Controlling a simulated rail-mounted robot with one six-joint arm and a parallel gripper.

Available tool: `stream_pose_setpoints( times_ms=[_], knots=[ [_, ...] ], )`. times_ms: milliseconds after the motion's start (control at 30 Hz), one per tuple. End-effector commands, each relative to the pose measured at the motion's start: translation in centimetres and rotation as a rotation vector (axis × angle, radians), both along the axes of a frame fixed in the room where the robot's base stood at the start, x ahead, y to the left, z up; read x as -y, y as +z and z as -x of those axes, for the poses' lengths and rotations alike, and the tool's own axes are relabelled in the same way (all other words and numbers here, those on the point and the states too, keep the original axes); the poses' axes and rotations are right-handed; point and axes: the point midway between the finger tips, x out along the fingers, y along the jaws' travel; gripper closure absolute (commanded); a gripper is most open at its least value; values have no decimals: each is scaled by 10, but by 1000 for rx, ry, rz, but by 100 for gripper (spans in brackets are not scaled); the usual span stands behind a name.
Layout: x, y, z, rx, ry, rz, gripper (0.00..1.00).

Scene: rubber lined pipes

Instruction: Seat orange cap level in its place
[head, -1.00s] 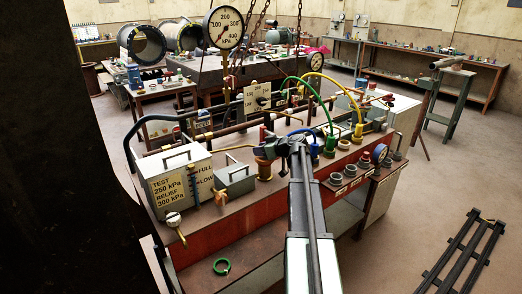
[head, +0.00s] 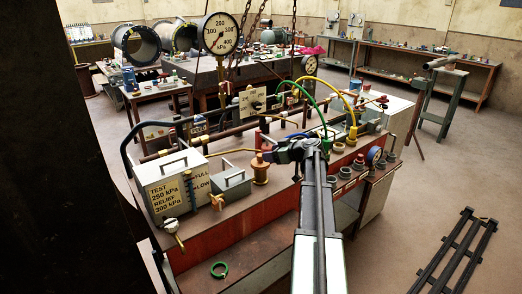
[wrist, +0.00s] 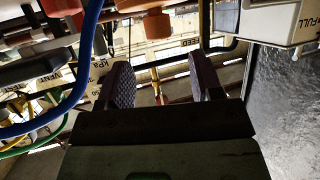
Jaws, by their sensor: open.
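My gripper (head: 286,152) is above the red-fronted bench, just right of a copper-brown cylinder (head: 260,170) in the head view. Its jaws are too small to make out there. In the wrist view my gripper (wrist: 161,80) has two dark, textured fingers spread apart with nothing between them. Orange-red rounded parts (wrist: 155,27) show beyond the fingers at the top of the wrist view, upside down. I cannot tell whether one is the orange cap. A small orange piece (head: 216,201) is on the bench beside the grey box in the head view; I cannot tell its kind.
A pale test box (head: 172,190) and a smaller grey box (head: 231,184) stand on the bench's left. Yellow and green hoses arch behind my gripper. A blue hose (wrist: 60,118) curves across the wrist view's left.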

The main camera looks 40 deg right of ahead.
Motion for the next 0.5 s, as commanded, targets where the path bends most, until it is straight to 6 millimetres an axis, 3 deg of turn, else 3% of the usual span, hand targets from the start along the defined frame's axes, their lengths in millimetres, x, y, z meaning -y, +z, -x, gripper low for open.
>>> stream_pose_setpoints(
  times_ms=[100,200,500],
  knots=[
    [5,11,19,0,-1,-1,40],
    [7,12,25,0,0,-1,40],
    [8,11,25,0,0,0,40]
  ],
)
